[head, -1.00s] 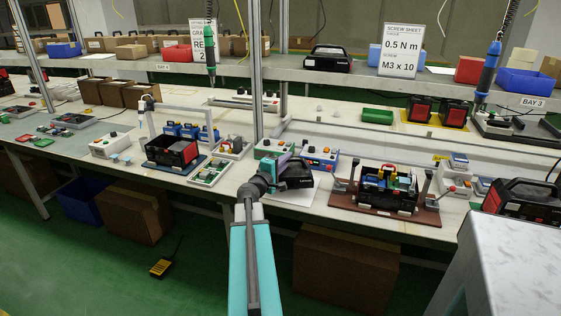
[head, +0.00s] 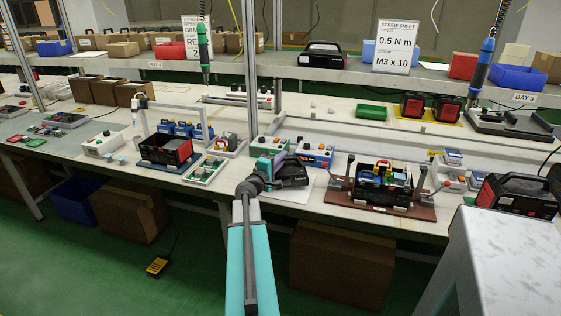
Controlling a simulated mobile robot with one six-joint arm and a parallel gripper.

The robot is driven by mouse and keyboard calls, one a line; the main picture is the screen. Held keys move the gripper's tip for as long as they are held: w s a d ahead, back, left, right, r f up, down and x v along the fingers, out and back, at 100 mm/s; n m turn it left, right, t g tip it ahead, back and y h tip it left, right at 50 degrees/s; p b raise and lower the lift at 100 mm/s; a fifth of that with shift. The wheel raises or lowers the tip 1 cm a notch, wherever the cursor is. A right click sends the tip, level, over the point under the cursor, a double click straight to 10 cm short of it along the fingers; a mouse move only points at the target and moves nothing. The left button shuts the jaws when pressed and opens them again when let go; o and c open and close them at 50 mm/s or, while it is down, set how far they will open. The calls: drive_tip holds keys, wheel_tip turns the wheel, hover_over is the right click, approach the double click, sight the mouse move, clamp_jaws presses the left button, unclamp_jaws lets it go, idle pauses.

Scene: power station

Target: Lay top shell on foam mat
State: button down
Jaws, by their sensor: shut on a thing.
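The black top shell (head: 293,173) is in my gripper (head: 272,170), near the middle of the head view. My gripper is shut on its left side, and the wrist hides part of that side. A pale flat sheet, seemingly the foam mat (head: 298,192), lies on the bench below the shell and shows past its front edge. I cannot tell from this view whether the shell touches the mat or hangs just above it.
Control boxes with buttons (head: 314,154) stand just behind the shell. To the right, a brown fixture (head: 409,209) holds an open black case with coloured parts. A green circuit board (head: 204,170) lies to the left. A grey-white surface (head: 510,250) fills the lower right.

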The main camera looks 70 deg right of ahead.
drive_tip(key=shift+w+f, duration=0.15)
drive_tip(key=shift+f, duration=0.55)
drive_tip(key=shift+w+a, duration=0.15)
drive_tip(key=shift+f, duration=0.15)
drive_tip(key=c, duration=1.8)
unclamp_jaws()
drive_tip(key=shift+r, duration=0.2)
drive_tip(key=shift+a+f, duration=0.1)
drive_tip(key=shift+a, duration=0.15)
drive_tip(key=w+a+b, duration=0.1)
drive_tip(key=a+b, duration=0.1)
drive_tip(key=a, duration=0.9)
drive_tip(key=shift+w+a, duration=0.2)
